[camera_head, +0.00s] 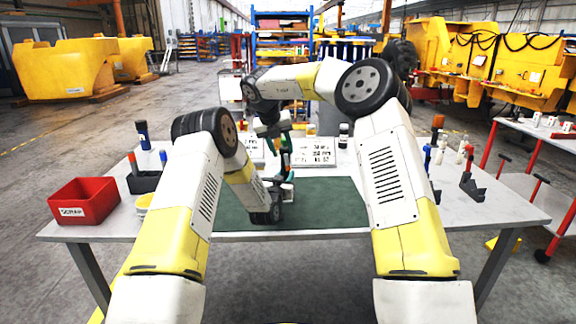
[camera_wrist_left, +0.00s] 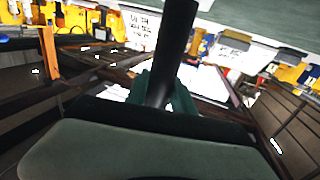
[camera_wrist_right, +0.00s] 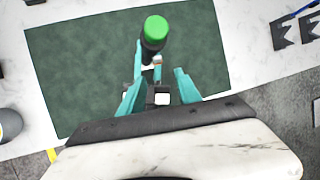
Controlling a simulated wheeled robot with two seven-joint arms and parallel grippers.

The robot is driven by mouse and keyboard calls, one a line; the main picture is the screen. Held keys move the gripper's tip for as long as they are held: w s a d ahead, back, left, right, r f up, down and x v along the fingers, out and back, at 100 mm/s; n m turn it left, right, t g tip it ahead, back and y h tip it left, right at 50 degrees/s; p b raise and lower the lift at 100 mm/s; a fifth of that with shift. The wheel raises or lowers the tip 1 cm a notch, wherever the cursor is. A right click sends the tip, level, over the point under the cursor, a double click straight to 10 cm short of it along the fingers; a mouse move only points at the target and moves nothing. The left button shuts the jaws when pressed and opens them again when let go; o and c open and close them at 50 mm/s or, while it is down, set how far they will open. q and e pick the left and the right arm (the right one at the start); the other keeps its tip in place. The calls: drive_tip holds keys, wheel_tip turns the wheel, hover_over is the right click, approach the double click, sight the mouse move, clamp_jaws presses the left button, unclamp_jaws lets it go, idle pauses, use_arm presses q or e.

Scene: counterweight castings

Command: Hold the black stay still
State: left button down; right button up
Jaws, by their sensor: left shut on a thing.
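The black stay (camera_wrist_left: 175,45) shows in the left wrist view as a dark rod between the teal fingers of my left gripper (camera_wrist_left: 168,98), which is shut on it. In the head view my left gripper (camera_head: 284,192) is low over the green mat (camera_head: 335,205). My right gripper (camera_head: 285,152) is above it, pointing down. In the right wrist view the teal fingers of my right gripper (camera_wrist_right: 158,90) stand apart. A black piece with a green cap (camera_wrist_right: 155,28) shows between and beyond them; I cannot tell whether it is the stay's end. The stay is mostly hidden in the head view.
A red scrap bin (camera_head: 85,202) stands at the table's left, near a black holder (camera_head: 145,182). Bottles and black brackets (camera_head: 472,185) stand at the right. The right part of the mat is clear.

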sight(289, 167)
drive_tip(key=x, duration=0.8)
drive_tip(key=shift+w+d+f, duration=0.1)
drive_tip(key=shift+f, duration=0.2)
clamp_jaws()
